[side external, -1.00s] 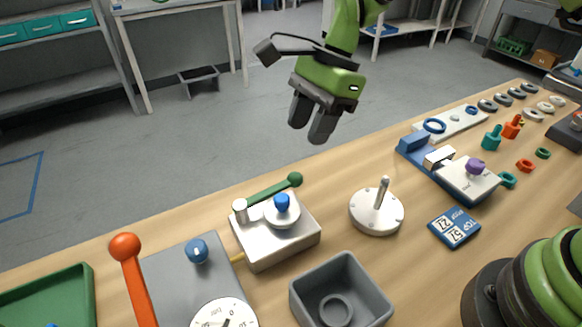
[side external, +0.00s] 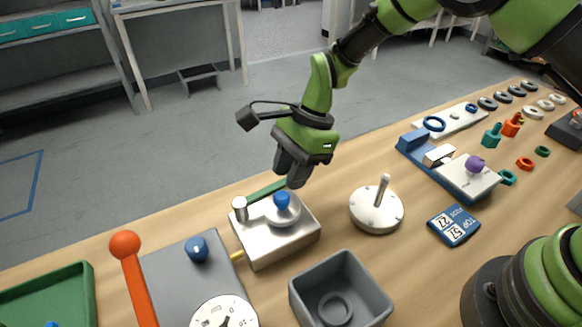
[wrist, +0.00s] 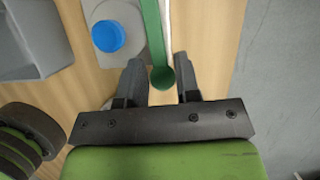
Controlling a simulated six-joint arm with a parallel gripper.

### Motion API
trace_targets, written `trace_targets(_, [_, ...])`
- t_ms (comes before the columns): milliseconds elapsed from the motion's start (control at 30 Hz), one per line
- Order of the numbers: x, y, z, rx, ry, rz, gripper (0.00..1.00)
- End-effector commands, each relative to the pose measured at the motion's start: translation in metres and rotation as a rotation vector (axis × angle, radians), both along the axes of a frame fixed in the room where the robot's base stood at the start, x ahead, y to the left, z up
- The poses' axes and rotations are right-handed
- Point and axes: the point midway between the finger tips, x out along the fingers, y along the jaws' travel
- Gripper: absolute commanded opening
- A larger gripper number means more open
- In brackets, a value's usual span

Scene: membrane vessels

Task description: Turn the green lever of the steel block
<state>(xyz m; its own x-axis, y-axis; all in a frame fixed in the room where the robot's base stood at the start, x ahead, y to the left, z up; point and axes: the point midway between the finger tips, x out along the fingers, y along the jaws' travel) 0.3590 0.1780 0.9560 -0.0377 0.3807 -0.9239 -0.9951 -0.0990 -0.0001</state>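The steel block (side external: 282,240) sits near the middle of the table in the side view, with a blue knob (side external: 282,200) and a short metal post (side external: 240,209) on top. Its green lever (side external: 265,190) runs along the back of the block; its ball end is hidden behind my gripper (side external: 291,178). In the wrist view the green lever (wrist: 153,30) comes down from the top edge, and its ball end lies between my two open, spread fingers, with visible gaps on both sides. The blue knob (wrist: 108,36) is to the left of the lever there.
A grey open box (side external: 342,290) stands in front of the block. A round white base with a metal pin (side external: 377,212) is to the right. A grey panel with an orange-knobbed lever (side external: 134,275) is to the left. The floor lies behind the table edge.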

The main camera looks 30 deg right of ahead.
Motion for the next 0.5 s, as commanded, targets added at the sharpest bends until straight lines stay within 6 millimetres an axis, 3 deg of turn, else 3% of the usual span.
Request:
trace_targets(33, [0.000, 0.000, 0.000, 0.000, 0.000, 0.000, 0.07])
trace_targets(67, [0.000, 0.000, 0.000, 0.000, 0.000, 0.000, 0.00])
trace_targets(500, [-0.011, 0.000, 0.001, 0.001, 0.001, -0.114, 0.00])
